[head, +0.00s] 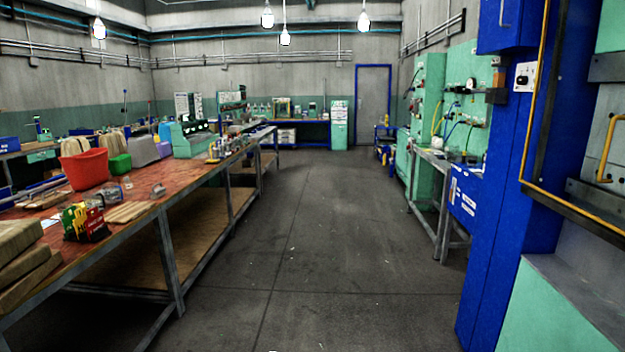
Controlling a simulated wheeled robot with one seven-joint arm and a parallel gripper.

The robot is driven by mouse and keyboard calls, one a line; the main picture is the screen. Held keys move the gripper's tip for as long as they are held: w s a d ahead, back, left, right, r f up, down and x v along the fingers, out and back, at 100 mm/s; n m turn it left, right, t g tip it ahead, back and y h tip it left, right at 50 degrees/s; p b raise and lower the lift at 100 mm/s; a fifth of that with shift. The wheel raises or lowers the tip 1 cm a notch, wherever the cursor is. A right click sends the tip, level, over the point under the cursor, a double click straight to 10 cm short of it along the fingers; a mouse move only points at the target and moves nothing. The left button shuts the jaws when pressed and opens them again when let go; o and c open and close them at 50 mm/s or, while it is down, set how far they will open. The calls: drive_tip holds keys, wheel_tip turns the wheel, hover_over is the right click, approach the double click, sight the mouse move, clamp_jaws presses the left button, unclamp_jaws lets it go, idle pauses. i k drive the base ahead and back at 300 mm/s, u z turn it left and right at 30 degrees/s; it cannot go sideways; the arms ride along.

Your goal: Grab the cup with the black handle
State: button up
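I cannot clearly make out a cup with a black handle. A small grey item (158,191) lies near the right edge of the long red-brown workbench (185,180) at the left. A small clear or greyish item (112,193) lies left of it. Both are too small to tell whether either is a cup, and no black handle can be made out. My gripper is not in view.
The workbench also bears a red bucket (85,168), a green box (120,163), a rack of coloured-handled tools (85,222) and stacked wooden boards (25,255). A blue and green press (520,190) stands at the right. The floor aisle (320,240) between is clear.

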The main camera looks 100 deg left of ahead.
sight(92, 198)
drive_tip(key=u, duration=3.45)
drive_tip(key=i, duration=1.5)
drive_tip(key=u, duration=1.45)
drive_tip(key=i, duration=0.55)
drive_tip(key=u, duration=0.05)
